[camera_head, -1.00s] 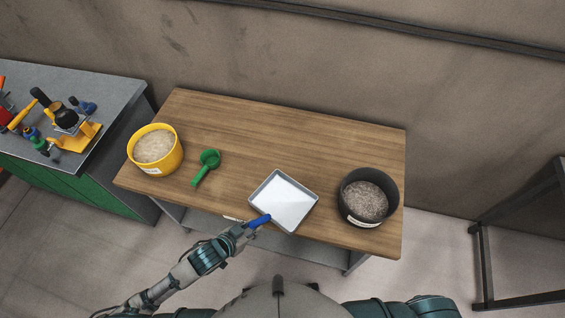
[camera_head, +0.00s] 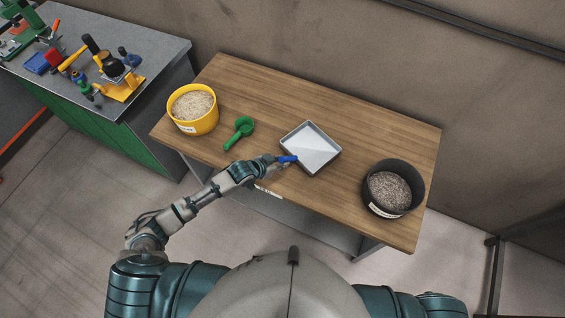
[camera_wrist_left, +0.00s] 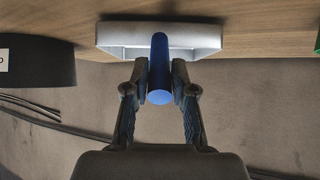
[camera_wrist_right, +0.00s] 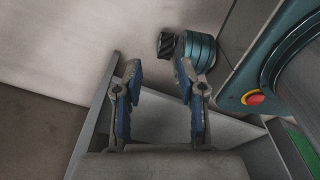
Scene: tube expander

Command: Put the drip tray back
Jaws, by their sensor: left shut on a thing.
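The drip tray (camera_head: 311,147) is a shallow, light grey square tray with a blue handle (camera_head: 287,159) on its near side. It is over the middle of the wooden table; I cannot tell whether it touches the top. My left gripper (camera_head: 277,163) is shut on the handle. In the left wrist view the fingers (camera_wrist_left: 159,68) clasp the handle (camera_wrist_left: 160,90), with the tray wall (camera_wrist_left: 204,38) beyond. My right gripper (camera_wrist_right: 158,67) shows only in its wrist view, open and empty, away from the tray.
The wooden table (camera_head: 235,83) holds a yellow bucket (camera_head: 193,125) of pale grains and a green scoop (camera_head: 240,132) left of the tray. A dark bucket (camera_head: 375,201) of grey grains stands right of it. A workbench (camera_head: 160,55) with tools is at the left. Table space behind the tray is clear.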

